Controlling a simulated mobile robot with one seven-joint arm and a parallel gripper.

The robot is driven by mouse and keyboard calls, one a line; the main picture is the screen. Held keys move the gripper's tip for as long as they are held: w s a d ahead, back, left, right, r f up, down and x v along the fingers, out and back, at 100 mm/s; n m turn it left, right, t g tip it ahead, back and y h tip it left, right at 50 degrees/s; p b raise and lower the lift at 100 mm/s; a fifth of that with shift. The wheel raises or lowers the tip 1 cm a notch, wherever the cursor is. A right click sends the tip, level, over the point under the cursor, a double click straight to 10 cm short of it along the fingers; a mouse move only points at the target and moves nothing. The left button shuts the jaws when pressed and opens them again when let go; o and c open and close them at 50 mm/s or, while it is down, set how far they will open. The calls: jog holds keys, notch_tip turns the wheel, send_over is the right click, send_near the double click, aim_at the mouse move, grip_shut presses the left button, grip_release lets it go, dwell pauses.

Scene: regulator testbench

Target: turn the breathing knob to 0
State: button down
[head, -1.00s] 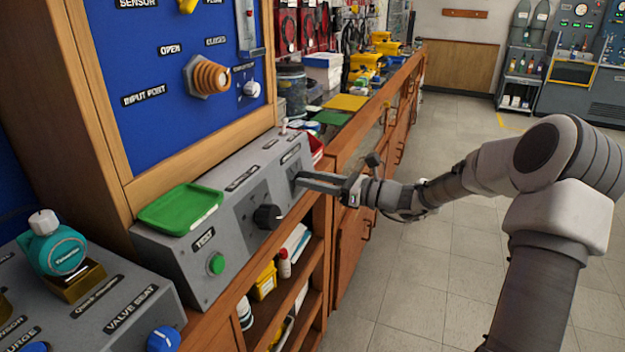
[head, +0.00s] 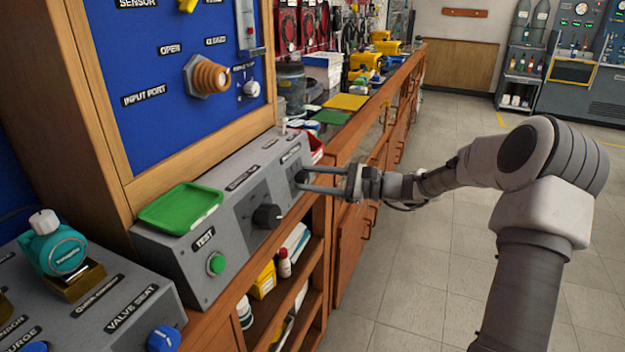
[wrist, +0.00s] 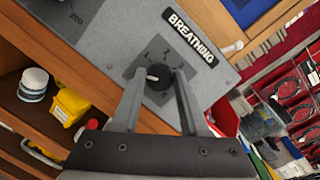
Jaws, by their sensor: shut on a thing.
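The breathing knob (wrist: 159,77) is a black round knob on a dark square plate, beside the label BREATHING (wrist: 190,37) in the wrist view. Its white pointer mark faces left in that view; the scale marks on the plate are too small to read. My gripper (wrist: 158,78) has one finger on each side of the knob and is shut on it. In the head view the knob (head: 300,176) is at the right end of the grey sloped panel (head: 215,205), partly hidden by my gripper (head: 306,180).
A second black knob (head: 268,216) and a green TEST button (head: 216,263) are on the same panel to the left. A green tray (head: 180,207) lies on top. Wooden shelves with bottles and boxes are below; the floor to the right is clear.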

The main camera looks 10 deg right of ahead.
jog(key=shift+n, duration=0.9)
jog(key=shift+g, duration=0.4)
jog(key=shift+c, duration=2.1)
grip_release()
jog(key=p+v, duration=0.3)
jog(key=v, duration=1.4)
jog(key=shift+s+d, duration=0.15)
jog(key=shift+d, duration=0.05)
